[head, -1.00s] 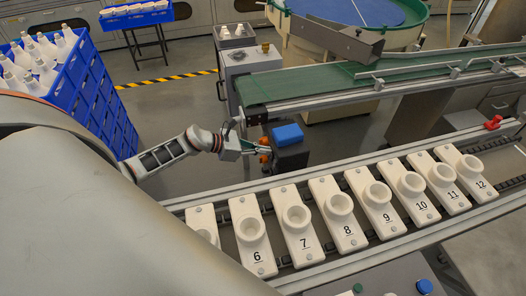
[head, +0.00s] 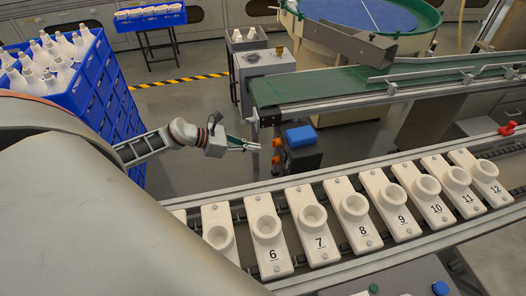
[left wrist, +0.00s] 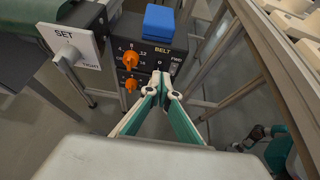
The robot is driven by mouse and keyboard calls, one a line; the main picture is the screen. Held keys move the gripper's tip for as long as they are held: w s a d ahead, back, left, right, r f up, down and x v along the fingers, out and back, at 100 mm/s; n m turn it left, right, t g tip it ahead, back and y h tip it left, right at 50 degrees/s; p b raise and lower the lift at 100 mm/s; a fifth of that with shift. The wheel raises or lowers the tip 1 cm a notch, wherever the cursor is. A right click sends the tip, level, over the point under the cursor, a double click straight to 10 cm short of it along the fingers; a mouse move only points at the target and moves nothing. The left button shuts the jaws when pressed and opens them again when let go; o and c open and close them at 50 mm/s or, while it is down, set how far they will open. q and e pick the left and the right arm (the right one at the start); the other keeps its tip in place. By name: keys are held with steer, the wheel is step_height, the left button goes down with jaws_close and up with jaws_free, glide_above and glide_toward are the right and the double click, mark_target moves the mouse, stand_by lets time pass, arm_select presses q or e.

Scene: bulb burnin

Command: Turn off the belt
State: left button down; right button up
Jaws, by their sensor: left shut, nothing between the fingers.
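The belt control box (head: 303,158) is dark with a blue top and stands below the near end of the green conveyor belt (head: 330,84). In the left wrist view the box front (left wrist: 151,46) reads BELT. It carries an upper orange knob (left wrist: 130,62) with a number scale, a lower orange knob (left wrist: 131,85), and a small part marked FWD (left wrist: 175,68). My left gripper (head: 258,147) is shut and empty, a short gap left of the box. Its fingertips (left wrist: 161,88) hide part of the panel. A teal-and-black part, apparently my right gripper (left wrist: 275,142), shows at the lower right; its jaws are unclear.
A white SET/TIGHT plate (left wrist: 70,46) sits left of the box in the left wrist view. A rail line with numbered white holders (head: 315,222) runs across the front. Blue crates (head: 112,100) with white bottles stand left. Open floor lies around the left gripper.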

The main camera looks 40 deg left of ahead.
arm_select(q)
steer(key=shift+r+v, duration=0.15)
steer(key=shift+v, duration=0.75)
steer(key=shift+r+v, duration=0.2)
steer(key=shift+v, duration=0.7)
steer(key=shift+w+d, duration=0.1)
